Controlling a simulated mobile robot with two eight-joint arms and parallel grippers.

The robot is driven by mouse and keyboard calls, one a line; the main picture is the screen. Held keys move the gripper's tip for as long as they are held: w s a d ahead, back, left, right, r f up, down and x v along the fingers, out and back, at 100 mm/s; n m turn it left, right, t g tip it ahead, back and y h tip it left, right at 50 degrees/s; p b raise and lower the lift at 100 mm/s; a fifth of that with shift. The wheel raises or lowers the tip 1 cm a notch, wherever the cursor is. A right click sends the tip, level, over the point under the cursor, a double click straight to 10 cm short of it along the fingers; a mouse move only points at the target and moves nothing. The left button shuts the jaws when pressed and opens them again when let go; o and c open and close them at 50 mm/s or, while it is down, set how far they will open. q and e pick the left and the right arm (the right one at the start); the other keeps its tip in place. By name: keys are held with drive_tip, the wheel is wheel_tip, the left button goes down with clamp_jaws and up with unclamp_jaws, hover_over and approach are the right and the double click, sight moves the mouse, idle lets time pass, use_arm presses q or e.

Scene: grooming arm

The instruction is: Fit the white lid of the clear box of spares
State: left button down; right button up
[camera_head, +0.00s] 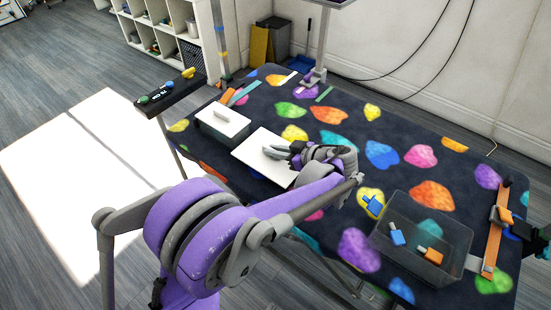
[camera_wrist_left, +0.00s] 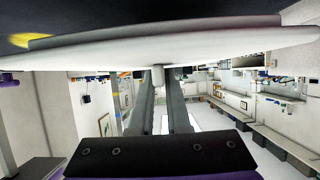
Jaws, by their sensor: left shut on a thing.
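My left gripper (camera_head: 290,153) is shut on the grey handle of a flat white lid (camera_head: 262,166) near the middle of the table. In the left wrist view the lid (camera_wrist_left: 220,47) spans the top, seen almost edge-on, with its handle between the fingertips (camera_wrist_left: 158,76). Whether the lid touches the cloth is hard to tell. The clear box (camera_head: 455,262) stands open at the front right of the table, well to the right of my gripper. Blue and orange spares (camera_head: 430,255) lie inside it. My right gripper is not in view.
A second clear box (camera_head: 223,139) at the left has its own white lid on. The table (camera_head: 335,92) has a dark cloth with coloured patches. An orange strip (camera_head: 494,243) stands right of the open box. A post (camera_head: 318,48) rises at the back edge.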

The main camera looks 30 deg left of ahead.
use_arm(q)
drive_tip(key=shift+r+p, duration=0.95)
drive_tip(key=shift+r, duration=0.5)
